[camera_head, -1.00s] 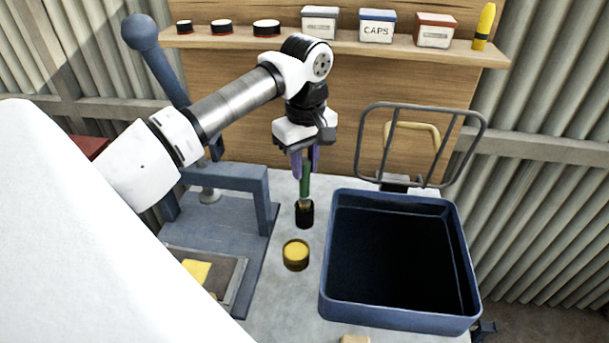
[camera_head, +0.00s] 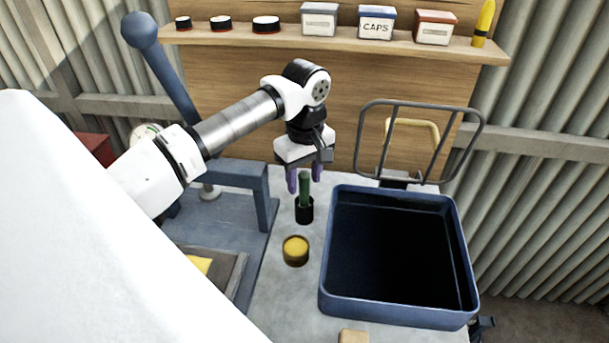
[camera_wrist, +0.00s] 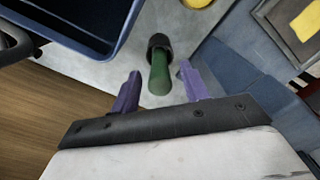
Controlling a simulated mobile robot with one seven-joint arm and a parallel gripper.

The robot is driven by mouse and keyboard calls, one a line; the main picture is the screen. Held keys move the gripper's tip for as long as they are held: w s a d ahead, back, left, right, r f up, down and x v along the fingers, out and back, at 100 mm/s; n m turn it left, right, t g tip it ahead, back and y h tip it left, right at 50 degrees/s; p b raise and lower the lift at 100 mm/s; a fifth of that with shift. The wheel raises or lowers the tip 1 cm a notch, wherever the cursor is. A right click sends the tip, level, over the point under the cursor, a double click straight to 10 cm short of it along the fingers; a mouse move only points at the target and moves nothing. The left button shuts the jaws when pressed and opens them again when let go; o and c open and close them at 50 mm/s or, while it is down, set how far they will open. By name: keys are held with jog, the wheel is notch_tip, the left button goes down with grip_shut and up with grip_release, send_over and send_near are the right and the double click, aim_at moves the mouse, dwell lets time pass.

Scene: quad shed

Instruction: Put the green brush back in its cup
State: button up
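The green brush (camera_head: 305,188) stands upright in a small black cup (camera_head: 304,213) on the bench, its green handle sticking up out of the cup. In the wrist view the handle (camera_wrist: 159,74) points toward the camera and its lower end is inside the black cup (camera_wrist: 158,42). My gripper (camera_head: 305,178) is open, with its purple fingers apart on either side of the handle's top. In the wrist view the fingers (camera_wrist: 160,88) show clear gaps to the handle. The bristles are hidden in the cup.
A yellow-topped round tin (camera_head: 295,250) stands in front of the cup. A large dark blue bin (camera_head: 400,315) is close on the right. A blue press (camera_head: 262,200) stands on the left. A shelf (camera_head: 345,45) with tins and boxes is behind.

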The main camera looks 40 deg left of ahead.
jog(key=shift+r, duration=0.1)
jog(key=shift+r+p, duration=0.25)
jog(key=shift+p, duration=0.1)
notch_tip(320, 180, up, 12)
jog(key=b, duration=0.2)
